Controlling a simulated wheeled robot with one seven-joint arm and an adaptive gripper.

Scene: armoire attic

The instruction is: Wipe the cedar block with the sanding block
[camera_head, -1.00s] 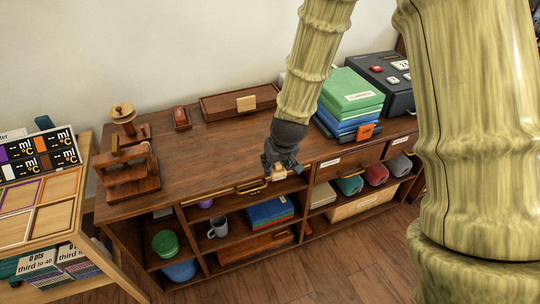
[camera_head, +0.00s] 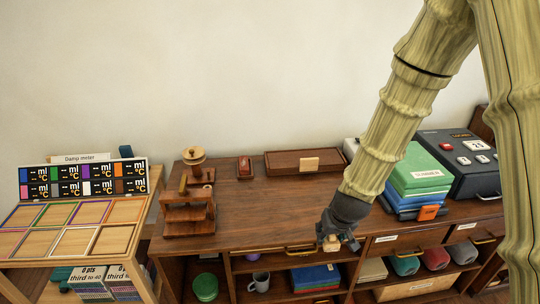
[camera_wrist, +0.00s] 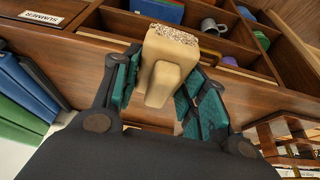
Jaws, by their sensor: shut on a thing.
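My gripper (camera_head: 333,243) is shut on a tan block with a speckled, gritty end, which looks like the sanding block (camera_wrist: 166,62). The block sits between both fingers, its gritty end pointing away from the palm. In the head view the gripper is at the cabinet's front edge, near a brass drawer handle. A pale wooden block (camera_head: 309,163), possibly the cedar block, shows at the front of a long brown tray (camera_head: 283,158) at the back of the cabinet top. It is apart from my gripper, behind and left of it.
The brown cabinet top (camera_head: 265,205) is clear in the middle. A wooden stand (camera_head: 189,218) is at left, a small red-topped item (camera_head: 245,167) at the back. Folded green and blue cloths (camera_head: 418,178) and a dark box (camera_head: 462,160) are at right. Shelves below hold a mug (camera_head: 259,282).

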